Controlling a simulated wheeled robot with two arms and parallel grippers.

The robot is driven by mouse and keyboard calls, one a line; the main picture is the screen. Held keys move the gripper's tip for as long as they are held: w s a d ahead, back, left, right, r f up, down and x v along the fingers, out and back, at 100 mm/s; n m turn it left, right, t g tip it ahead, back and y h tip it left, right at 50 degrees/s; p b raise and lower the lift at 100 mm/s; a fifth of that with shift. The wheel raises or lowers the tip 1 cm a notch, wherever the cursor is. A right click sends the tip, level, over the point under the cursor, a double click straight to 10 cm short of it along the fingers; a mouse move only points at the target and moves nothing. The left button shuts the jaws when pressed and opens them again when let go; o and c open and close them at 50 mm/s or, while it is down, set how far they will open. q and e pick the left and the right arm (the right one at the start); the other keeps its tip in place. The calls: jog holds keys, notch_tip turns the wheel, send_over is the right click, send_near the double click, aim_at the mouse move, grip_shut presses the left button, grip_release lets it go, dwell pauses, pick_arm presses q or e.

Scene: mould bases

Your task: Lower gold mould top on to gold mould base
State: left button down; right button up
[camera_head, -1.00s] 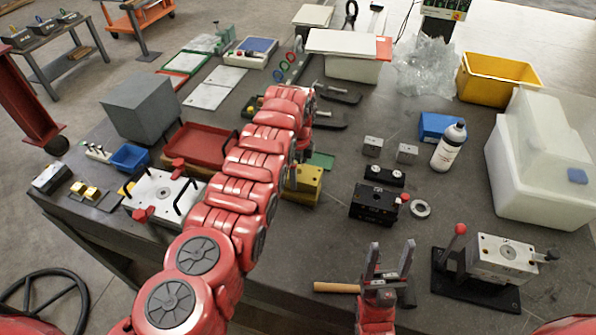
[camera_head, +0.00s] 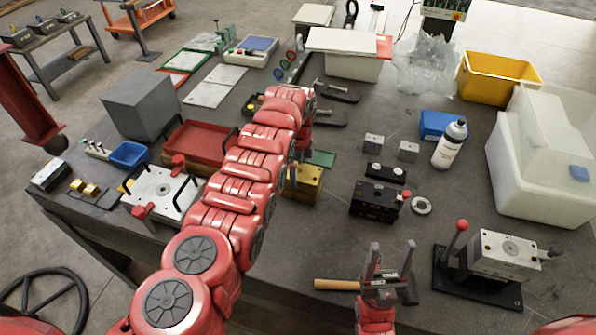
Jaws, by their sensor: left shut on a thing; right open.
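A gold mould block (camera_head: 303,183) stands on the table, its left part hidden behind my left arm. My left gripper (camera_head: 296,155) points down just above it, mostly hidden by my own wrist and arm. It is shut on the gold mould top, but the arm covers most of the grip. I cannot tell top from base clearly, nor whether they touch. My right gripper (camera_head: 391,255) is open and empty, low near the front edge of the table, with its fingers pointing up in the picture.
A black mould base (camera_head: 376,203) and a washer (camera_head: 421,205) lie to the right. A wooden-handled hammer (camera_head: 338,285) lies beside my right gripper. A toggle fixture (camera_head: 505,258) stands at right front. A red tray (camera_head: 195,145) and a white plate fixture (camera_head: 160,190) are left.

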pick_arm(q)
jog(key=shift+w+r+p, duration=0.2)
jog(key=shift+r+p, duration=0.3)
jog(key=shift+p, duration=0.2)
jog(key=shift+r, duration=0.35)
jog(key=shift+s+p, duration=0.1)
jog(key=shift+p, duration=0.5)
jog(key=shift+f+b, duration=0.95)
jog(key=shift+f, duration=0.1)
dwell(1.1)
jog(key=shift+s+f, duration=0.1)
jog(key=shift+f, duration=0.05)
dwell(0.4)
grip_release()
